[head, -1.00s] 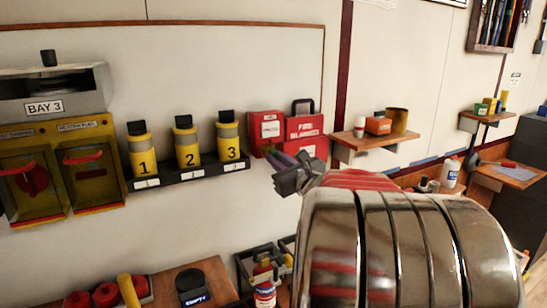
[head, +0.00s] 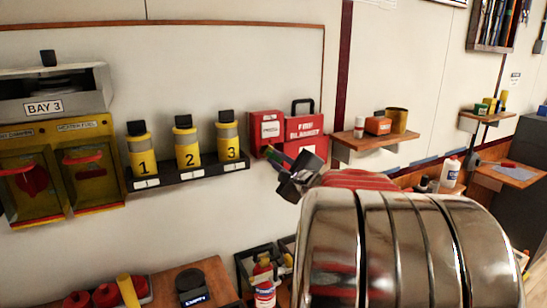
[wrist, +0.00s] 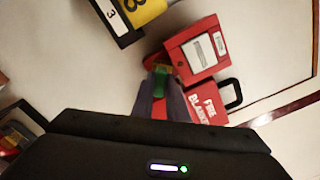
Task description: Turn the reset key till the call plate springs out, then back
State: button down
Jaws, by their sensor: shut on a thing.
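A red call box (head: 266,128) hangs on the wall right of the yellow canisters. In the wrist view, the call box (wrist: 192,47) shows a pale plate (wrist: 198,50) in its face; I cannot tell whether the plate stands out. My gripper (head: 277,157) is at the lower edge of the box in the head view. It is shut on a small green key (wrist: 160,72), which shows between the fingers in the wrist view. The key's tip is close to the box's lower corner; whether it sits in a keyhole is hidden.
A red fire blanket case (head: 305,130) with a black handle is close beside the call box. Yellow canisters (head: 187,146) stand on a dark rack to the left. A wooden shelf (head: 375,142) with small items is at the right.

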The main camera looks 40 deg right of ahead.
jog(key=n, duration=0.7)
jog(key=shift+f, duration=0.25)
dwell(0.3)
jog(key=c, duration=1.7)
grip_release()
jog(key=shift+r, duration=0.2)
jog(key=shift+o, duration=0.2)
jog(key=v, duration=1.2)
